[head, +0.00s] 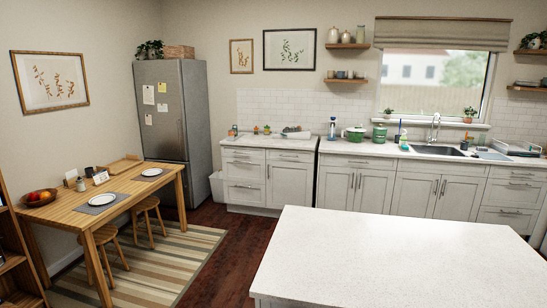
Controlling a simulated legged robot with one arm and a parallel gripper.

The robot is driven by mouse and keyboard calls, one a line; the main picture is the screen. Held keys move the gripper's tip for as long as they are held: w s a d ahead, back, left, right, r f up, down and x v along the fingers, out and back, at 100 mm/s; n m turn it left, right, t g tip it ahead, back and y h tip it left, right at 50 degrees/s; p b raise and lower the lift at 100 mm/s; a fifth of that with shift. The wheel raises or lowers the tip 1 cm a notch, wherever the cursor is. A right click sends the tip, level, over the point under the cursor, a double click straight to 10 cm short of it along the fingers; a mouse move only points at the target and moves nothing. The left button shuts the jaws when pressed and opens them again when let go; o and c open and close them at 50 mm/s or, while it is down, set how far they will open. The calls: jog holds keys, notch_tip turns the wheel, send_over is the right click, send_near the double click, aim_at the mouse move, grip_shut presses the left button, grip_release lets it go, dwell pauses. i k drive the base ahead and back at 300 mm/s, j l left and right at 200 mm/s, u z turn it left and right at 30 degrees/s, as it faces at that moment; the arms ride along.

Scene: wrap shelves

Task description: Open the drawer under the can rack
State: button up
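No part of my gripper shows in the head view. I cannot clearly make out a can rack at this distance. A low grey holder (295,133) with small items stands on the left counter section. Left of that is a column of shut drawers (243,171). At the far right, a pale wire-like rack (516,148) stands on the counter above another column of shut drawers (512,187).
A large white island (400,260) fills the lower right foreground. Dark floor (232,240) lies open between it and the striped rug (150,270). A wooden table (125,187) with stools stands left, near the grey fridge (175,120). A bin (216,187) stands beside the cabinets.

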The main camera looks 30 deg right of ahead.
aim_at(278, 154)
jog(key=i+j+u, duration=0.45)
jog(key=i, duration=0.2)
jog(key=i+j, duration=0.1)
jog(key=i, duration=0.35)
jog(key=i+j+z, duration=0.15)
jog(key=i, duration=0.3)
jog(key=i+j, duration=0.1)
jog(key=i, duration=0.35)
jog(key=i+j+z, duration=0.1)
jog(key=i, duration=0.3)
jog(key=i+l+z, duration=0.25)
jog(key=i+z, duration=0.25)
jog(key=i, duration=0.15)
jog(key=i+z, duration=0.45)
jog(key=i, duration=0.2)
jog(key=i+j+z, duration=0.25)
jog(key=i+z, duration=0.45)
jog(key=i, duration=0.75)
jog(key=i+j+z, duration=0.15)
jog(key=i, duration=0.8)
jog(key=i+j+z, duration=0.1)
jog(key=i+z, duration=0.25)
jog(key=i, duration=1.15)
